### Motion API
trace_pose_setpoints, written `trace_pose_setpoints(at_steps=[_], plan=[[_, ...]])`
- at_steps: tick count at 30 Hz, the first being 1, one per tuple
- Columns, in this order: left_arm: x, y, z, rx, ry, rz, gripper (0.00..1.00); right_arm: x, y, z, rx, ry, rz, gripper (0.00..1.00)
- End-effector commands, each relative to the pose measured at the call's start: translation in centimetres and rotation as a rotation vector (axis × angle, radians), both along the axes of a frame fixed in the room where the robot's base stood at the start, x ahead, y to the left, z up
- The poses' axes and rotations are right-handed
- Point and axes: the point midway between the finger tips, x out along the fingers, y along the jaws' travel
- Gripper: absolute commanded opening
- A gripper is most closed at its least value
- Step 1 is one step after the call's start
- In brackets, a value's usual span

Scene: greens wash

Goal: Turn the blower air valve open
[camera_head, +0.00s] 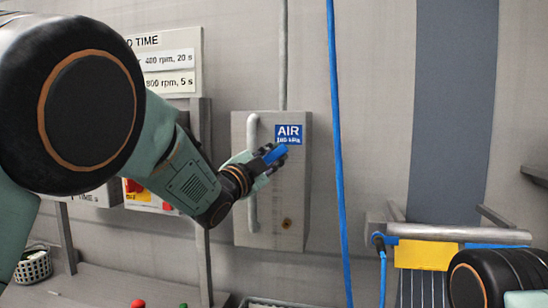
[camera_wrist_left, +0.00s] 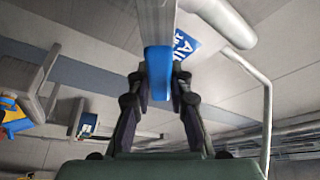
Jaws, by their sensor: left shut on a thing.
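The blue valve lever (camera_head: 274,153) is on the grey air panel (camera_head: 270,218), just below the blue AIR label (camera_head: 288,134). My left gripper (camera_head: 262,166) reaches in from the left and is shut on the lever. In the left wrist view the blue lever (camera_wrist_left: 157,75) lies between the two dark fingers of my left gripper (camera_wrist_left: 160,105). The valve body behind the lever is mostly hidden by the gripper in the head view. My right gripper is out of view; only a part of my right arm shows at the lower right.
A light pipe handle (camera_head: 252,215) runs down the panel's left side, behind my gripper. A blue hose (camera_head: 337,150) hangs just right of the panel. A rack with a yellow plate (camera_head: 427,254) stands at the right. A basket (camera_head: 32,268) sits at the lower left.

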Motion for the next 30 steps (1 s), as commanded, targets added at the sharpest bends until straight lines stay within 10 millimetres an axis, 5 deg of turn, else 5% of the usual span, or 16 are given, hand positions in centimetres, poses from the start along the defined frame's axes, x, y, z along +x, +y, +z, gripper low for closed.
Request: trace_pose_setpoints(at_steps=[2,3,11,22,30], plan=[[0.0,0.1,0.4,-0.001,-0.007,0.001,0.00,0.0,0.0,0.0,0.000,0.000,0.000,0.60],[0.0,0.1,0.3,-0.001,-0.007,0.001,0.21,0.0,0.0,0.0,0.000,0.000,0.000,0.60],[0.0,0.0,0.2,0.000,-0.003,0.000,0.43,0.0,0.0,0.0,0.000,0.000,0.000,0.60],[-0.3,0.2,0.0,0.002,-0.002,0.000,0.43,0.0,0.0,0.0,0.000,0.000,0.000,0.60],[-3.1,1.8,-0.7,0.000,-0.001,0.002,0.43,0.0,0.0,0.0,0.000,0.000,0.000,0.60]])
